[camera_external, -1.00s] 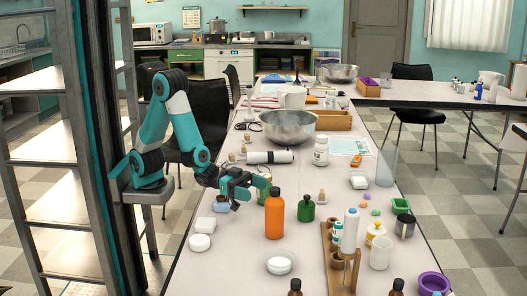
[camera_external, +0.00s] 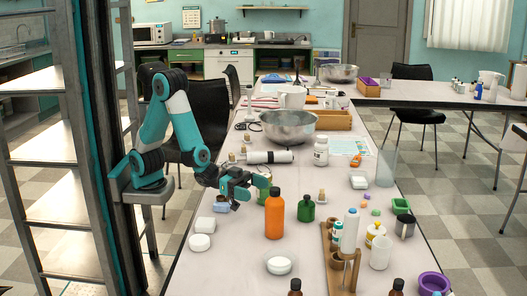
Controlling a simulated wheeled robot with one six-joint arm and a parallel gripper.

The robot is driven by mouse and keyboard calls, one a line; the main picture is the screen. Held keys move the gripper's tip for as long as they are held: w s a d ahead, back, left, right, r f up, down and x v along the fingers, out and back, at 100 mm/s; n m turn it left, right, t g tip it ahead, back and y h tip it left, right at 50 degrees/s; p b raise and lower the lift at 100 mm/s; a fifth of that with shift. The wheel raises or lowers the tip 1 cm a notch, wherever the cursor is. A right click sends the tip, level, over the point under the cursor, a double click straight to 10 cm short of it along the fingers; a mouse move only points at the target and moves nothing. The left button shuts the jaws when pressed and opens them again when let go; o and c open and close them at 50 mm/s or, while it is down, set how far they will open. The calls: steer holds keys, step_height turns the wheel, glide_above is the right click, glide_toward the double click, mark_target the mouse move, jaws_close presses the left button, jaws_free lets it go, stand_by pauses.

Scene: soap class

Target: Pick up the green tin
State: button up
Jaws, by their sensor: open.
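A small olive-green tin (camera_external: 263,195) stands on the long table, just behind and left of the orange bottle. It is partly hidden by my gripper and the bottle. My gripper (camera_external: 246,190) is open, low over the table at the tin's left side, with its fingers toward it. I cannot tell whether a finger touches the tin.
The orange bottle (camera_external: 274,213) stands close in front of the tin, with a green bottle (camera_external: 306,209) to its right. A blue block (camera_external: 221,207) and white pieces lie to the left. A steel bowl (camera_external: 289,127) and a black-and-white roll (camera_external: 269,157) are behind.

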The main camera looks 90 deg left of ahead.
step_height(320, 180, up, 14)
steer(key=n+g+y+p, duration=0.7)
steer(key=n+g+p, duration=0.4)
steer(key=n, duration=0.7)
glide_above(307, 200)
steer(key=d, duration=0.2)
step_height(307, 200, down, 2)
steer(key=a+r+n+g+y+p, duration=0.1)
steer(key=a+n+g+y+p, duration=0.15)
steer(key=a+n+g, duration=0.35)
steer(key=shift+n+t+h, duration=0.35)
steer(key=shift+n+t, duration=0.25)
steer(key=f, duration=0.5)
steer(key=d+f, duration=0.1)
steer(key=f, duration=0.5)
steer(key=d+f, duration=0.1)
steer(key=f, duration=0.4)
steer(key=shift+f, duration=0.3)
steer(key=f, duration=0.2)
steer(key=d+f, duration=0.1)
steer(key=f, duration=0.1)
steer(key=shift+f, duration=0.35)
steer(key=shift+a+f, duration=0.1)
steer(key=shift+f, duration=0.4)
steer(key=c, duration=1)
steer(key=shift+c, duration=0.7)
steer(key=shift+r, duration=0.15)
